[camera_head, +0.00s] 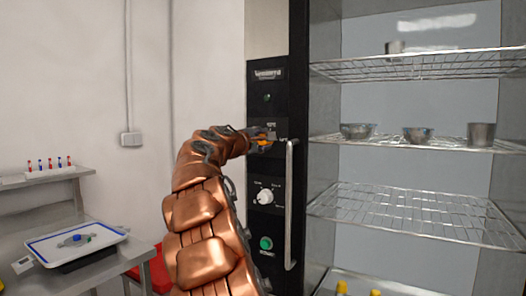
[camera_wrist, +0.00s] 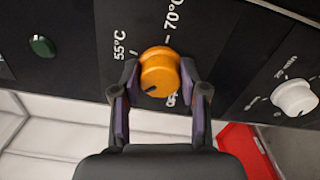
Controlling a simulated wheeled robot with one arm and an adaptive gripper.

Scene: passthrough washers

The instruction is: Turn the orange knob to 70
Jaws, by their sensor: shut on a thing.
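The orange knob (camera_wrist: 160,68) sits on a black control panel and also shows in the head view (camera_head: 264,143), partly covered by my gripper. My gripper (camera_wrist: 158,76) has its two fingers on either side of the knob, shut on it; in the head view it reaches the panel from the left (camera_head: 262,138). A dark mark on the knob's face lies toward its lower left in the wrist view. The 55°C label (camera_wrist: 120,46) is left of the knob and the 70°C label (camera_wrist: 174,15) is above it. A lower label is mostly hidden.
A white knob (camera_head: 264,196) and a green button (camera_head: 266,243) sit lower on the panel. A vertical door handle (camera_head: 291,205) stands close to the right. Wire shelves (camera_head: 415,143) hold metal bowls. A side table (camera_head: 60,262) is at left.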

